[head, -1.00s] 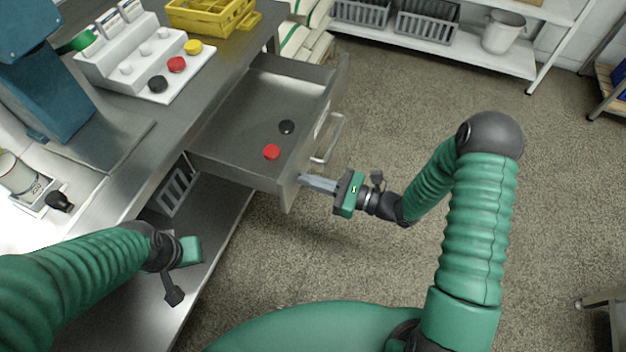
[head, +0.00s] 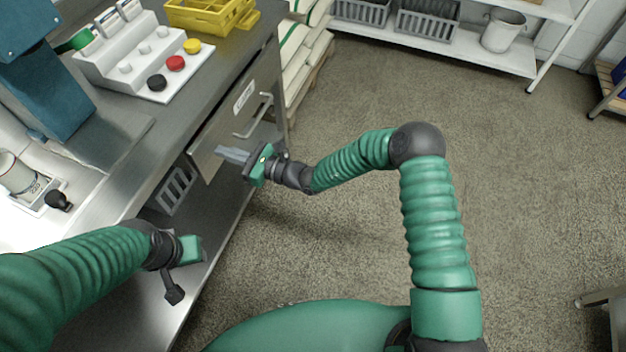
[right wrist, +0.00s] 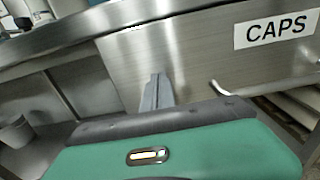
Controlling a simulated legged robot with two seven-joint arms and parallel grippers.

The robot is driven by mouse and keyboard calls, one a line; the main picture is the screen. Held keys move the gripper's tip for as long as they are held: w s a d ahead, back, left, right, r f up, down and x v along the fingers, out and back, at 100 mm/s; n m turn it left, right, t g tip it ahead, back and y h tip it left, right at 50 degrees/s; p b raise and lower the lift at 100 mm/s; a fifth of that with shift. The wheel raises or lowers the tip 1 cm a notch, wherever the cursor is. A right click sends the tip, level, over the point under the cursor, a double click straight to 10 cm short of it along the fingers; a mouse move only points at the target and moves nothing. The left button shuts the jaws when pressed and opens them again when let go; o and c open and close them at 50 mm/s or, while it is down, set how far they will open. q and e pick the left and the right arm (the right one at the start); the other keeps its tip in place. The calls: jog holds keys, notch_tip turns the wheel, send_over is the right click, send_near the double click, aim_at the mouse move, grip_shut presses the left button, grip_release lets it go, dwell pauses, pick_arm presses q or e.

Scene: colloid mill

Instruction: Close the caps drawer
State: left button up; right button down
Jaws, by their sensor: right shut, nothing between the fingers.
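The caps drawer (head: 226,121) is pushed in under the steel worktop, its front about in line with the bench and its inside hidden. Its front carries a bar handle (head: 262,116) and a label that reads CAPS in the right wrist view (right wrist: 276,30). My right gripper (head: 220,151) is shut and empty, with its fingertips at the lower part of the drawer front, left of the handle. The fingers also show against the steel front in the right wrist view (right wrist: 154,92). My left gripper (head: 190,250) is at the lower left, away from the drawer; its fingers are not clearly visible.
On the worktop (head: 205,92) stand a white stepped rack (head: 125,60) with black, red and yellow caps, and a yellow crate (head: 210,14). A lower shelf (head: 215,212) runs under the bench.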

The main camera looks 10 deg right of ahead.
aim_at(214, 147)
jog(key=x, duration=0.3)
jog(key=shift+w+a+f, duration=0.1)
jog(key=shift+a, duration=0.15)
jog(key=shift+w+r, duration=0.15)
jog(key=shift+r, duration=0.15)
jog(key=shift+r, duration=0.1)
